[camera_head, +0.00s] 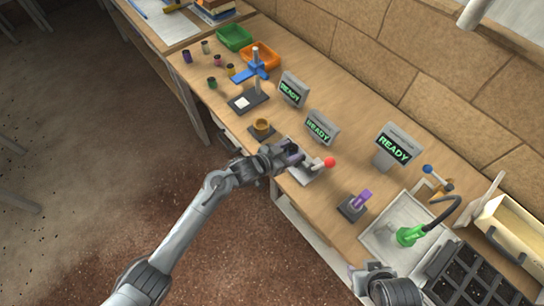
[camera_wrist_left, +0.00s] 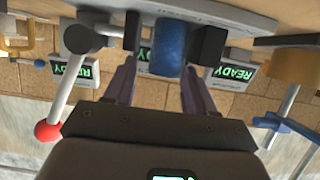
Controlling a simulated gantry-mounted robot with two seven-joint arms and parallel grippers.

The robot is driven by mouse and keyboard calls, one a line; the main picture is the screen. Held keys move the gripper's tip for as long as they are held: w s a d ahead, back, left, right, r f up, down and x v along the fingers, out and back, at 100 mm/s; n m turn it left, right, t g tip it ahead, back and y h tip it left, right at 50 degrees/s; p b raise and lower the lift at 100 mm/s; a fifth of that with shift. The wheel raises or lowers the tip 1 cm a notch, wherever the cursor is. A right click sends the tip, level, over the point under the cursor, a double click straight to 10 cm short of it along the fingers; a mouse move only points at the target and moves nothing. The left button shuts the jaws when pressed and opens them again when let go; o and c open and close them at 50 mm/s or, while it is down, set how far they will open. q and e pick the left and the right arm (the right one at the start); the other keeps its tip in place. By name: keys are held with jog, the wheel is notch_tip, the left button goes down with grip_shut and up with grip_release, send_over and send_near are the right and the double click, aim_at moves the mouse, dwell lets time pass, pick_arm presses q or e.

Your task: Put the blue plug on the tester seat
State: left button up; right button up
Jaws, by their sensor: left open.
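The blue plug (camera_wrist_left: 168,45) stands between two dark blocks on the tester's grey base plate (camera_wrist_left: 215,12) in the left wrist view, which looks upside down. My left gripper (camera_wrist_left: 160,78) is open, with one finger on either side of the plug's free end; I cannot tell whether they touch it. In the head view my left gripper (camera_head: 290,155) is over the tester (camera_head: 305,172), which has a lever with a red ball (camera_head: 329,162). The gripper hides the plug there. Part of my right arm (camera_head: 395,290) shows at the bottom; its fingers cannot be made out.
A brass-coloured cup (camera_head: 262,127) stands left of the tester, and a block with a purple piece (camera_head: 361,199) stands right. Three READY displays (camera_head: 396,148) stand behind. Several small plugs (camera_head: 213,83), a green tray (camera_head: 235,37) and an orange tray (camera_head: 262,53) are at the far left.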

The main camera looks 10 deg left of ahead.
pick_arm(q)
jog(key=p+v, duration=0.2)
jog(key=v, duration=1)
jog(key=s+a+n+g+y, duration=0.3)
jog(key=s+a, duration=0.4)
jog(key=s, duration=0.6)
jog(key=s+a+f+n+g+y, duration=0.1)
jog(key=s+a+n+g+y, duration=0.2)
jog(key=s, duration=1)
jog(key=a+y, duration=0.3)
jog(key=a, duration=0.1)
jog(key=shift+a+f+n, duration=0.25)
jog(key=shift+n, duration=0.15)
jog(key=shift+r, duration=0.1)
